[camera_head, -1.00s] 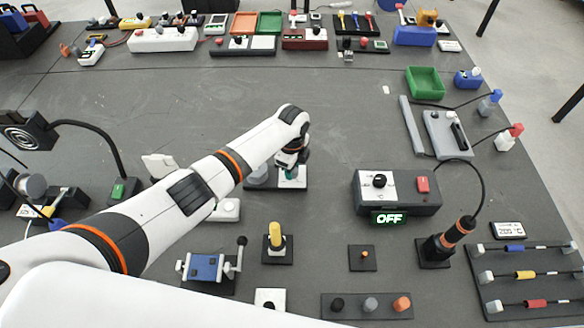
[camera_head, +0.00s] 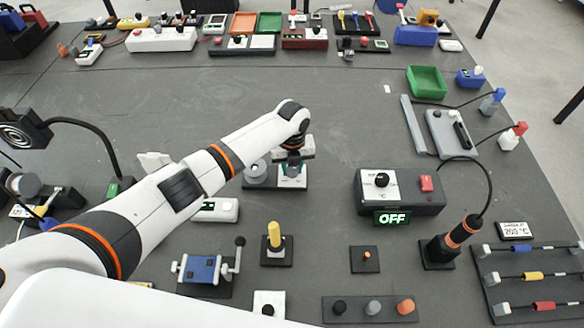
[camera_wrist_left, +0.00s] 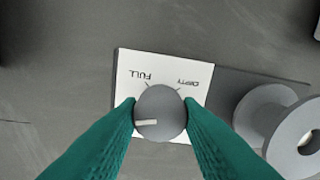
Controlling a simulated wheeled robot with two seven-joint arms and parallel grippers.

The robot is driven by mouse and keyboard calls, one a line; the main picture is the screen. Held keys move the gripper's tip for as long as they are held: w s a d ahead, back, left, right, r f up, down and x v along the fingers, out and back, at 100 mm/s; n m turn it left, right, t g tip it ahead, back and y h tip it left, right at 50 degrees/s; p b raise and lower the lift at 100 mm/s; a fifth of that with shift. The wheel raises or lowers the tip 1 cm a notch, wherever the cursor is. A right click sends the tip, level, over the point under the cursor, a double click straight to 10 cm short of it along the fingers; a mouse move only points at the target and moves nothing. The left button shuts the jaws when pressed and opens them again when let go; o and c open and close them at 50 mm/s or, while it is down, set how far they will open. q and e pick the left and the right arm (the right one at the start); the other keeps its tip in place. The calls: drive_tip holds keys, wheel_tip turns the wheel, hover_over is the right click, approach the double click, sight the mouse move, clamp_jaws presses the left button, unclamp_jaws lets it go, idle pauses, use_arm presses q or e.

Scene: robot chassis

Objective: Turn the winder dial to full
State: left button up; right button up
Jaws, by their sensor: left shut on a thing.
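The winder dial (camera_wrist_left: 158,108) is a grey round knob on a white plate (camera_wrist_left: 125,72), with FULL and EMPTY printed upside down in the left wrist view. Its white pointer line lies toward the left, away from both tick marks. My left gripper (camera_wrist_left: 160,115) has its green fingers closed on the knob's two sides. In the head view my left gripper (camera_head: 292,168) is over the winder's white plate (camera_head: 292,184), and the knob is mostly hidden. My right gripper is out of view.
A grey spool (camera_head: 257,174) stands beside the dial, close to my gripper. A white device with a green display (camera_head: 216,210) lies front left. A control box reading OFF (camera_head: 400,190) stands to the right.

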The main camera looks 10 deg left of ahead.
use_arm(q)
drive_tip(key=m+b, duration=0.2)
drive_tip(key=m, duration=0.3)
drive_tip(key=shift+w+m, duration=0.1)
drive_tip(key=shift+m, duration=0.2)
drive_tip(key=shift+f+m+b, duration=0.1)
drive_tip(key=shift+m+b, duration=0.6)
drive_tip(key=shift+m, duration=0.2)
drive_tip(key=m+b, duration=0.4)
drive_tip(key=b, duration=0.7)
drive_tip(key=shift+m+b, duration=0.3)
drive_tip(key=shift+b, duration=0.6)
drive_tip(key=shift+d+r, duration=0.1)
drive_tip(key=shift+r, duration=0.1)
drive_tip(key=o, duration=1)
